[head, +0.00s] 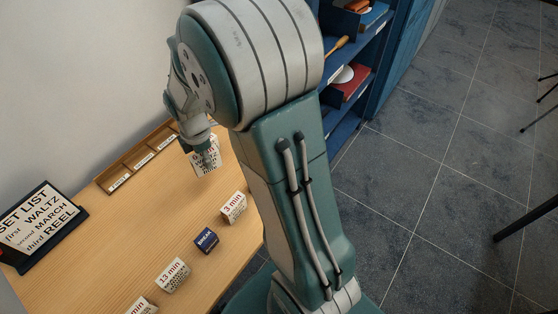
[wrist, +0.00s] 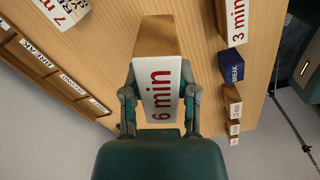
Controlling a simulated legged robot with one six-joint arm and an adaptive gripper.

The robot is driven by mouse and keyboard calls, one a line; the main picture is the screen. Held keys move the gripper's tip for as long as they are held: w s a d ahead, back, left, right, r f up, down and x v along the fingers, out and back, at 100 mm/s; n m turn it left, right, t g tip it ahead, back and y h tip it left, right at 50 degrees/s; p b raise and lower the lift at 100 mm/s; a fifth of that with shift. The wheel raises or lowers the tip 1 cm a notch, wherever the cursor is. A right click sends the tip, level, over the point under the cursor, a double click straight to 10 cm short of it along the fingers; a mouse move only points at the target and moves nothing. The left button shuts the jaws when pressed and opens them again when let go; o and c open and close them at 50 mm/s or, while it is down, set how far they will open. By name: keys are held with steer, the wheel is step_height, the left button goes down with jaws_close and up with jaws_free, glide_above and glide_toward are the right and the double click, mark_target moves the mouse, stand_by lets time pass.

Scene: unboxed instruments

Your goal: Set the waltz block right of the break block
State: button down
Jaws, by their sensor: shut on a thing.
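My gripper (head: 200,142) is shut on a wooden block with a white label reading "6 min" (wrist: 160,92). The block hangs between the two fingers (wrist: 160,95), above the table; it also shows in the head view (head: 207,160). I cannot read a tune name on it, so I cannot tell whether it is the waltz block. The dark blue break block (head: 206,240) sits on the table, apart from my gripper. In the wrist view the break block (wrist: 235,66) is at the right, beside the "3 min" block.
A "3 min" block (head: 233,207) and a "13 min" block (head: 173,275) flank the break block. A labelled wooden tray (head: 140,160) and a set list sign (head: 42,225) stand along the wall.

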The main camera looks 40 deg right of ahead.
steer(key=w+a+f+m, duration=0.1)
steer(key=w+f+m, duration=0.1)
steer(key=m, duration=0.2)
steer(key=w+a+f+m, duration=0.1)
steer(key=w+f+m, duration=0.1)
steer(key=w+m, duration=0.1)
steer(key=w+a+f+m, duration=0.1)
steer(key=w+f+m, duration=0.1)
steer(key=m, duration=0.3)
steer(key=shift+w+a+f, duration=0.1)
steer(key=shift+w+f, duration=0.1)
steer(key=shift+f, duration=0.2)
steer(key=shift+w+a+f+m, duration=0.25)
steer(key=shift+w+f+m, duration=0.25)
steer(key=shift+m, duration=0.5)
steer(key=shift+w+a+f+m, duration=0.3)
steer(key=shift+f+m, duration=0.3)
steer(key=shift+m, duration=0.4)
steer(key=shift+w+f, duration=0.1)
steer(key=shift+w, duration=0.05)
